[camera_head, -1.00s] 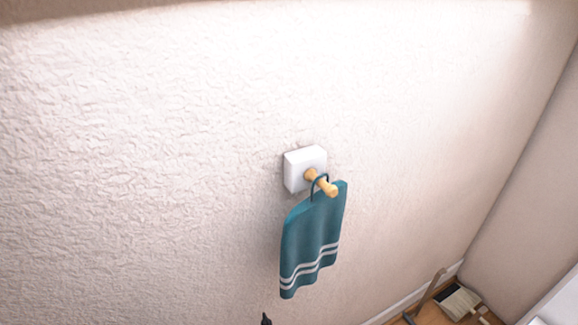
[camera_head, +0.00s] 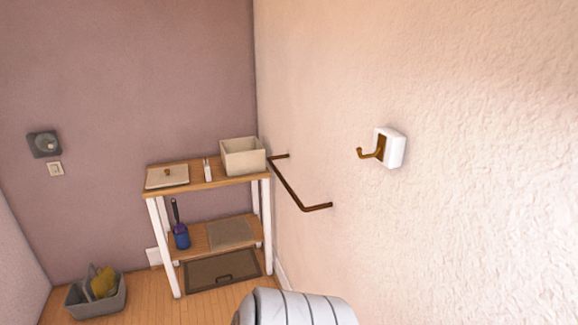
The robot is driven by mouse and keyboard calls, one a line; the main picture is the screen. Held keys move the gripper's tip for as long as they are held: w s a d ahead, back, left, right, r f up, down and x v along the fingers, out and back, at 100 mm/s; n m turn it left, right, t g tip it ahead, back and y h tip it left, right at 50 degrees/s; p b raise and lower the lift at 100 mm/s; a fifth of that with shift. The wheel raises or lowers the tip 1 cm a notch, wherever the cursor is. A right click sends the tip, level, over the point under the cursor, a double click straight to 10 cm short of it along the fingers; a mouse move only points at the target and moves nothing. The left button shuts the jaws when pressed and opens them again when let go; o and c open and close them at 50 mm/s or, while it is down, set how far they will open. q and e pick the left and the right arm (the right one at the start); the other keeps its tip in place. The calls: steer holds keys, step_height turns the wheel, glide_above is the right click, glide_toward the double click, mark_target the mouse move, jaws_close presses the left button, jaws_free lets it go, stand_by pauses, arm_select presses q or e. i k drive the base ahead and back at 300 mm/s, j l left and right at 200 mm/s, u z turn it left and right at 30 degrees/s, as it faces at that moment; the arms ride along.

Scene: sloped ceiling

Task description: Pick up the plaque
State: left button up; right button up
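I cannot make out a plaque for certain. A flat beige square with a small brown knob (camera_head: 167,178) lies on the shelf unit's top board, at the left. A flat grey-brown panel (camera_head: 230,233) lies on its middle board. A dark flat piece with a handle (camera_head: 222,269) is at its bottom. Neither of my grippers is in view.
The wooden shelf unit (camera_head: 218,184) also holds a beige box (camera_head: 242,157) and a blue brush (camera_head: 180,236). A brown rail (camera_head: 288,185) and a white block with a hook (camera_head: 391,148) jut from the right wall. A grey caddy (camera_head: 96,296) sits on the floor.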

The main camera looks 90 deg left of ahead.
mark_target(207, 172)
steer(key=u, duration=3.35)
steer(key=i, duration=0.15)
